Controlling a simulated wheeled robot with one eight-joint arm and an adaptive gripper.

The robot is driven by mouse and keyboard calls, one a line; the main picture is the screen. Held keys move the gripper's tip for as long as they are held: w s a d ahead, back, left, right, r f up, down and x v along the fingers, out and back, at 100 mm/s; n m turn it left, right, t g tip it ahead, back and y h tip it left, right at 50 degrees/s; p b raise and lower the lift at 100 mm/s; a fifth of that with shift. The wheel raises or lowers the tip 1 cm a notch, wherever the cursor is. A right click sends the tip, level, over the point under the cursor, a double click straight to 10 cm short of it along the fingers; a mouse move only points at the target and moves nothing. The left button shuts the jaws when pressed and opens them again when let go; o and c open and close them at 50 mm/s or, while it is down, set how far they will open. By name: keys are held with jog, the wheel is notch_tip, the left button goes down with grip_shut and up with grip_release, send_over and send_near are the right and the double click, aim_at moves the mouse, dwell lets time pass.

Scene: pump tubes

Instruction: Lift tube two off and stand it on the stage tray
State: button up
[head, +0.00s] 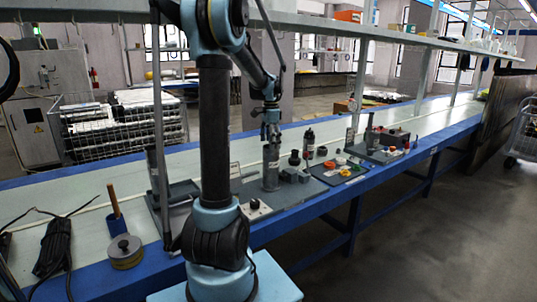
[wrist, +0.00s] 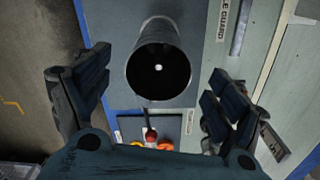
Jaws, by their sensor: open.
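My gripper (head: 270,134) is open above an upright grey tube (head: 270,168) on the workbench. In the wrist view the tube (wrist: 158,62) shows its dark hollow mouth, with a small bright spot inside, between the spread fingers of my gripper (wrist: 160,80). The fingers appear apart from the tube. No number is readable on it, so I cannot tell for sure that it is tube two. A dark flat tray (head: 322,172) with small coloured parts lies to its right; I cannot tell whether this is the stage tray.
A black bottle-like item (head: 309,143) stands near the dark tray. Grey blocks (head: 291,175) sit close beside the tube. A white box with a dark knob (head: 255,209) is at the bench's front edge. A shelf (head: 400,36) runs above the bench.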

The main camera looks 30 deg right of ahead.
aim_at(270, 151)
jog(key=shift+f, duration=2.55)
jog(key=c, duration=1.5)
jog(key=o, duration=0.5)
jog(key=c, duration=0.4)
jog(key=shift+r, duration=0.7)
